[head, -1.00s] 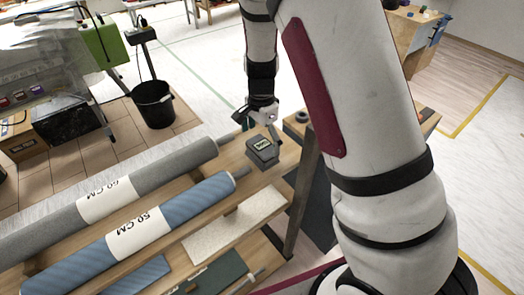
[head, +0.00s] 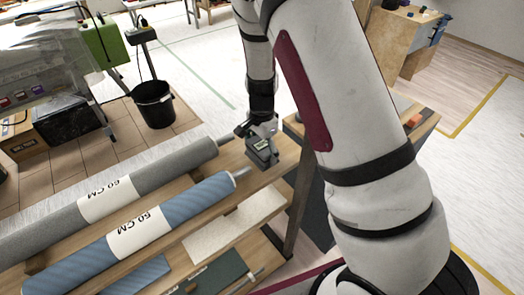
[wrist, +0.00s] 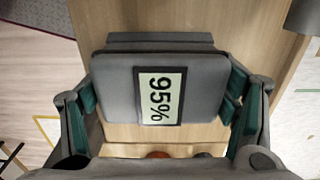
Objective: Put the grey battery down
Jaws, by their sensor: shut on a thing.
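The grey battery (head: 262,158) is at the right end of the wooden rack top (head: 212,168), close to the rolls' ends. Its label reads "95%" in the wrist view, where the battery (wrist: 112,90) fills the middle. My gripper (head: 262,132) is over the battery, with its green-padded fingers on both sides of it in the wrist view. It is shut on the battery. The battery looks to be on or very near the wood; its underside is hidden.
A grey roll (head: 160,168) and a blue roll (head: 185,203) lie left of the battery. A pale sheet (head: 235,222) lies on the lower shelf in front. A black bucket (head: 153,104) stands on the floor behind. Another wooden surface (head: 412,125) is to the right, partly behind my arm.

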